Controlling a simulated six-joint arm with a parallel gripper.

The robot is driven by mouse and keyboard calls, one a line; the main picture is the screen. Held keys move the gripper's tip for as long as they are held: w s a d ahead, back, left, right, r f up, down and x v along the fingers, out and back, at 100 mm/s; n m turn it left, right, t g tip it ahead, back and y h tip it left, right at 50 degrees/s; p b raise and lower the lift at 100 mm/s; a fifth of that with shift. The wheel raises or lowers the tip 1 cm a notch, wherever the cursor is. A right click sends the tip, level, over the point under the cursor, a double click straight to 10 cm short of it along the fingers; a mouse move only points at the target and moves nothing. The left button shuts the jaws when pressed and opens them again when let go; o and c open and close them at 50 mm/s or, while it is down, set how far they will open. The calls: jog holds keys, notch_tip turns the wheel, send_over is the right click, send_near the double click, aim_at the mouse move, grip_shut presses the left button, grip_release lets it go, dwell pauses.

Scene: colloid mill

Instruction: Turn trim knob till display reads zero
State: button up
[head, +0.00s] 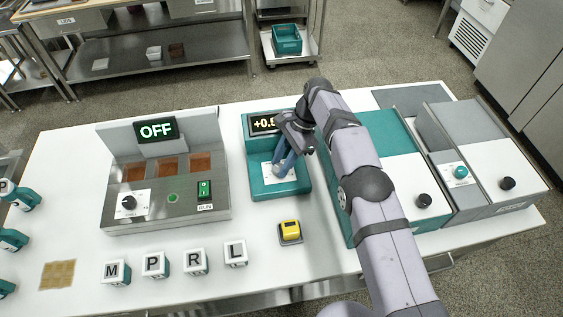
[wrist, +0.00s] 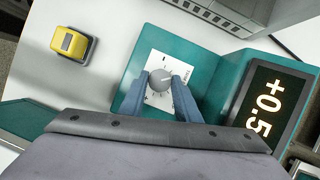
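The trim knob (wrist: 159,80) is a small round grey knob with a pale pointer mark. It sits on a white dial plate (wrist: 158,101) on a teal unit (head: 259,189). My gripper (wrist: 162,83) points down at the dial, with one blue fingertip on each side of the knob. I cannot tell whether both fingers press on it.
A yellow block-like device (head: 290,232) lies in front of the teal unit. To the left stands a steel panel (head: 138,220) with an "OFF" display (head: 156,130). Several lettered blocks (head: 156,265) line the front. A teal and white machine (head: 412,193) stands close on the right.

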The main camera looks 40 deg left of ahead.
jog(key=o, duration=0.4)
jog(key=shift+r, duration=0.55)
jog(key=shift+r+p, duration=1.1)
jog(key=shift+r, duration=3.35)
jog(key=shift+w+d, duration=0.1)
